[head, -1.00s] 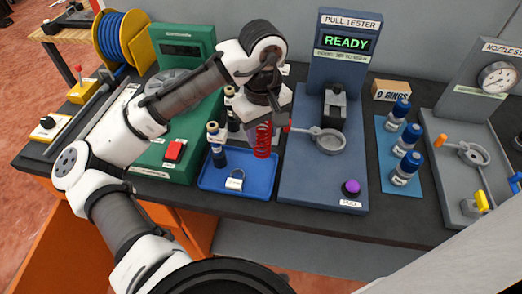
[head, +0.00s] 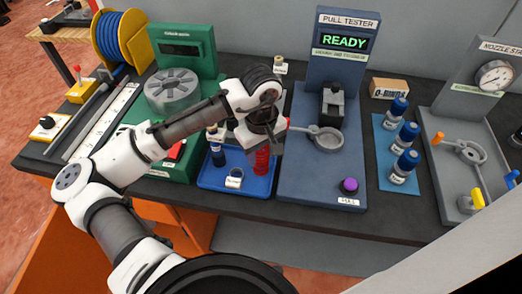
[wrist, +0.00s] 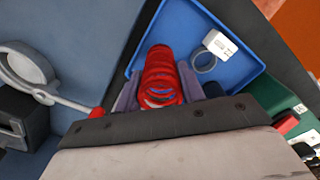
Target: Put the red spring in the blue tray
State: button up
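The red spring (head: 262,160) is upright at the right part of the blue tray (head: 236,185). In the wrist view the spring (wrist: 161,80) is between the two fingers of my gripper (wrist: 160,92), with the tray floor (wrist: 190,30) behind it. The fingers sit close on both sides of the spring and look shut on it. The spring's lower end is low over the tray; I cannot tell whether it touches the floor. In the head view my wrist hides the spring's top and the fingertips.
In the tray are a grey ring with a white tag (wrist: 216,48) and dark cylinders with pale tops (head: 216,150). The blue-grey pull tester (head: 300,180), with its red-tipped lever (wrist: 95,112), stands close on the right. A green machine (head: 185,45) is on the left.

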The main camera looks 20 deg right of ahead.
jog(key=o, duration=0.4)
notch_tip(320, 180, up, 12)
jog(key=shift+r+b, duration=0.2)
jog(key=shift+b, duration=0.65)
